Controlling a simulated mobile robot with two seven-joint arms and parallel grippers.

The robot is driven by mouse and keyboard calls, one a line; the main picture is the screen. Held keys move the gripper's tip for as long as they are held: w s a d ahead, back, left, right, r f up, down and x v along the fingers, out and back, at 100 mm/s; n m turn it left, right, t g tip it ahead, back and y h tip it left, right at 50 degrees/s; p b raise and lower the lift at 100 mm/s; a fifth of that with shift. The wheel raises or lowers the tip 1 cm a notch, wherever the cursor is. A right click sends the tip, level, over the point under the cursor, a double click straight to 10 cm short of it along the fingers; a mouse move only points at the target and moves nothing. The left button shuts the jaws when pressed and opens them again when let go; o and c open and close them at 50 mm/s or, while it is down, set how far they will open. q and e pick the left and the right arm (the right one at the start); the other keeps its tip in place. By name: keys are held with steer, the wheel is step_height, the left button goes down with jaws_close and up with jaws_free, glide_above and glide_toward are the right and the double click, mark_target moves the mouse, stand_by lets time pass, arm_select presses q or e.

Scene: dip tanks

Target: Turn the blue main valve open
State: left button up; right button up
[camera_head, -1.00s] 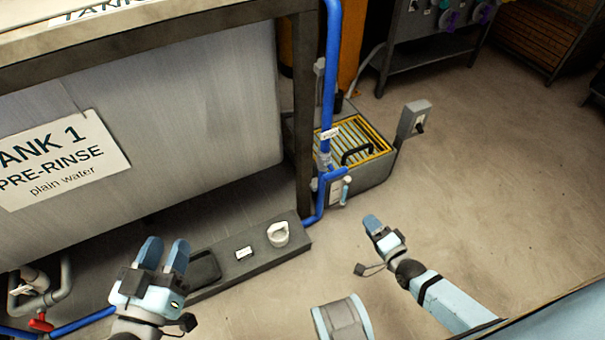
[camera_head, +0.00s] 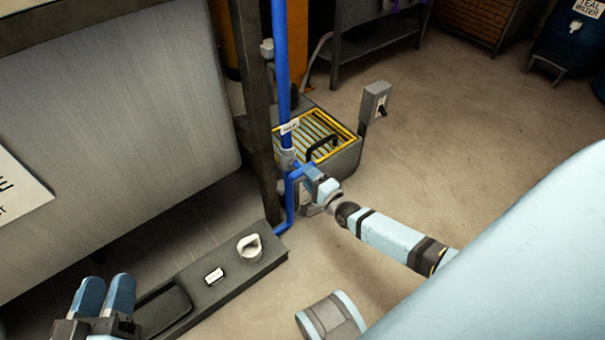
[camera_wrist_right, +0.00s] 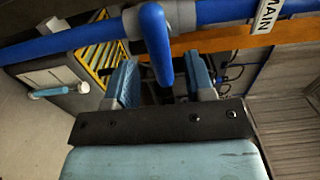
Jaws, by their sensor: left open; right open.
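The blue main valve lever (camera_wrist_right: 158,45) sticks out from a grey collar on the blue pipe (camera_head: 281,60), beside a MAIN label (camera_wrist_right: 272,12). In the head view the lever (camera_head: 300,171) is partly hidden by my right gripper (camera_head: 312,180). In the right wrist view, my right gripper (camera_wrist_right: 161,80) is open, with its two blue fingers on either side of the lever; contact cannot be told. My left gripper (camera_head: 104,290) is open and empty at the lower left, near the low grey ledge.
The grey ledge (camera_head: 222,290) carries a white cup-like knob (camera_head: 250,247). A yellow-barred grate (camera_head: 330,128) with a black handle lies behind the valve. A grey switch box (camera_head: 375,100) stands right of it.

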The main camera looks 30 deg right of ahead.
mark_target(300, 168)
steer(key=shift+w+a+b, duration=0.15)
steer(key=shift+w+b, duration=0.3)
steer(key=shift+w, duration=1.4)
arm_select(q)
steer(key=shift+f+g, duration=0.3)
steer(key=shift+f, duration=0.65)
arm_select(e)
jaws_close()
arm_select(q)
steer(key=shift+r, duration=0.1)
